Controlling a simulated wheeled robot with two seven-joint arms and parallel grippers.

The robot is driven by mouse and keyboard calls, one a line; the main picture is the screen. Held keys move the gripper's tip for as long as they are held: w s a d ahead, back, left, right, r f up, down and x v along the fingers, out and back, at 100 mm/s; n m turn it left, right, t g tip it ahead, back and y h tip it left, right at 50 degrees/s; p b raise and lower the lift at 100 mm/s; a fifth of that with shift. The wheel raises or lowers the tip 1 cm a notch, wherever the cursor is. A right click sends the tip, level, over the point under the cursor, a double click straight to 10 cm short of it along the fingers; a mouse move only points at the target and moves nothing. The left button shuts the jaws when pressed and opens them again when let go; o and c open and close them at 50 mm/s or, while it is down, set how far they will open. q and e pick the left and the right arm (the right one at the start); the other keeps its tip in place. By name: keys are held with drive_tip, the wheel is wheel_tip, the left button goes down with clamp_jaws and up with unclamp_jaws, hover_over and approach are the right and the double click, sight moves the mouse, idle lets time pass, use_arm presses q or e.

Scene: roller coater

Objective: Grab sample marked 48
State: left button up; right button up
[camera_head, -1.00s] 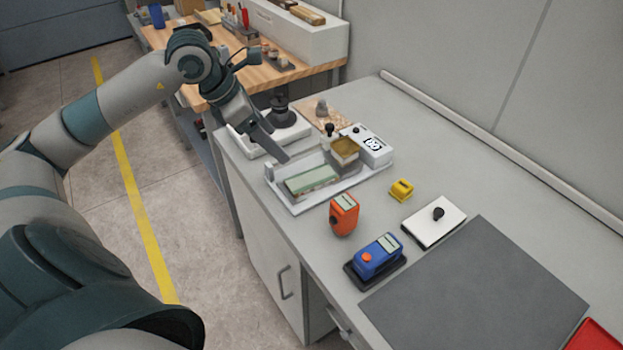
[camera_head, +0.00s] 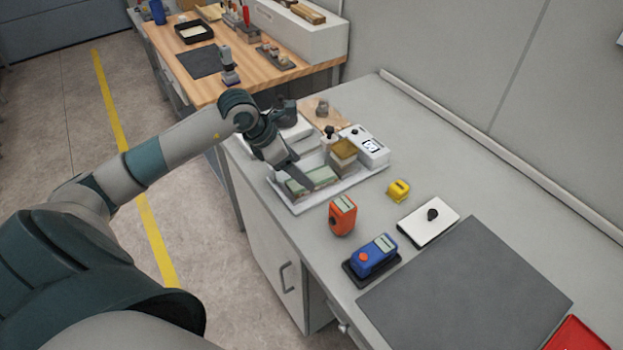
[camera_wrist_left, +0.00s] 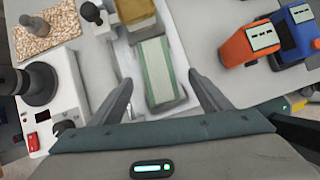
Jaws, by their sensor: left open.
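No number 48 is legible on anything in these views. A pale green block with a whitish top (camera_head: 322,177) lies in a white tray (camera_head: 357,184) on the grey bench; it also shows in the left wrist view (camera_wrist_left: 156,62). My left gripper (camera_head: 298,180) is over the near-left part of the tray, and its finger partly covers the block. In the left wrist view my left gripper (camera_wrist_left: 160,80) is open, with one finger on each side of the block and a gap on both sides. My right gripper is not in view.
Beside the green block stands a brownish-yellow block (camera_head: 343,152), with a white device (camera_head: 368,147) behind it. An orange gauge (camera_head: 342,215), a blue gauge (camera_head: 375,256), a yellow item (camera_head: 398,189) and a white plate (camera_head: 428,222) are nearby. The dark mat (camera_head: 465,295) is bare.

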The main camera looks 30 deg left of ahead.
sight(308, 175)
use_arm(q)
drive_tip(key=shift+w+d+f+p, duration=0.15)
drive_tip(key=shift+w+f+p, duration=0.25)
drive_tip(key=shift+p, duration=0.35)
drive_tip(key=p+x, duration=0.2)
drive_tip(key=x, duration=0.1)
drive_tip(key=shift+w+f, duration=0.15)
drive_tip(key=shift+f, duration=0.15)
drive_tip(key=shift+w+f, duration=0.1)
drive_tip(key=shift+f, duration=0.15)
drive_tip(key=c, duration=1.2)
